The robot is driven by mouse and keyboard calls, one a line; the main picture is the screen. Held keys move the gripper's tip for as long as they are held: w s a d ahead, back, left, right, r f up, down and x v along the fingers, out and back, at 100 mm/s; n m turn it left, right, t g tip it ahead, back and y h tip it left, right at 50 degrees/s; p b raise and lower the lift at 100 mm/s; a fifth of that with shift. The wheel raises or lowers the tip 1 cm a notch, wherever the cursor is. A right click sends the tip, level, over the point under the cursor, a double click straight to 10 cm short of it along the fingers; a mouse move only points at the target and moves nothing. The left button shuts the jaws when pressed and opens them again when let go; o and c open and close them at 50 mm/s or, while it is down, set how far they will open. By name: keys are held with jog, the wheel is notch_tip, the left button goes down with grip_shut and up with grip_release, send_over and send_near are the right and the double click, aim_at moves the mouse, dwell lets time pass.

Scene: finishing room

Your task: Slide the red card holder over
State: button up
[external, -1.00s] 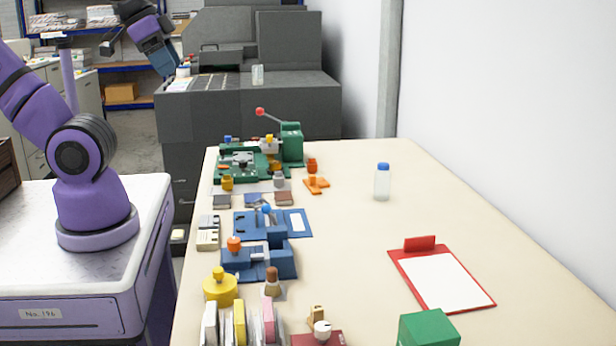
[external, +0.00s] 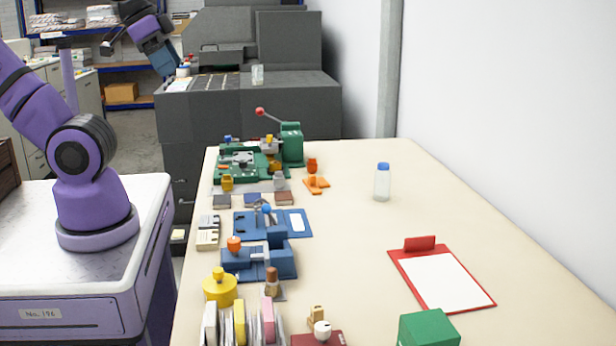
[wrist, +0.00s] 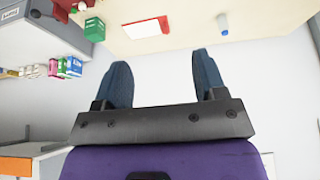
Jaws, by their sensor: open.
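A small flat brownish-red piece (external: 284,198), which looks most like the red card holder, lies on the cream table (external: 360,235). It is at the right end of a row with a grey piece (external: 222,201) and a blue piece (external: 253,199), in front of the green press. I cannot make it out in the wrist view. My gripper (external: 165,62) is raised at the upper left of the external view, far from the row. In the wrist view my gripper (wrist: 160,66) has its two blue fingers apart, with nothing between them.
A green press (external: 291,145) and blue tools (external: 268,260) stand along the table's left side. A capped bottle (external: 382,183), a red clipboard (external: 440,278) and a green block (external: 428,329) are on the right. The middle of the table is mostly clear. A wall borders the right.

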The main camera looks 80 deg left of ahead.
jog(key=c, duration=0.4)
jog(key=shift+w+r, duration=0.1)
jog(key=shift+w, duration=0.1)
jog(key=w+f+g, duration=0.1)
jog(key=w+f, duration=0.1)
jog(key=w, duration=1.4)
jog(key=w+f+g, duration=0.1)
jog(key=w+f, duration=0.1)
jog(key=w, duration=1.3)
jog(key=shift+g, duration=0.7)
jog(key=w+f, duration=0.7)
jog(key=f, duration=0.3)
jog(key=w+d+f, duration=0.1)
jog(key=w+f, duration=0.7)
jog(key=f, duration=0.2)
jog(key=w+d+f, duration=0.1)
jog(key=w+f, duration=0.6)
jog(key=f, duration=0.3)
jog(key=shift+w, duration=0.4)
